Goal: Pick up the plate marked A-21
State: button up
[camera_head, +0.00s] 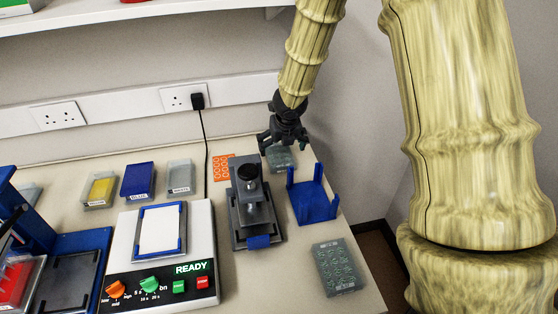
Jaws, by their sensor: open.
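A grey-green plate (338,268) with rows of wells lies flat on the bench at the front right. A similar grey-green plate (282,161) lies at the back right, partly hidden by my gripper (283,146). Labels on both are too small to read, so I cannot tell which is marked A-21. My gripper is open, pointing down, and appears at or above the back plate. I cannot tell how high it is or whether it touches the plate.
A blue four-posted holder (312,204) stands between the two plates. A dark press-like device (250,208) stands left of it. An orange perforated piece (223,167), small bins and a machine reading READY (165,278) lie further left. The wall is close behind.

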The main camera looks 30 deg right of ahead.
aim_at(280, 155)
jog(key=shift+b+x, duration=0.75)
jog(key=shift+x, duration=2.1)
jog(key=shift+s, duration=0.1)
jog(key=shift+a, duration=0.1)
jog(key=c, duration=1.1)
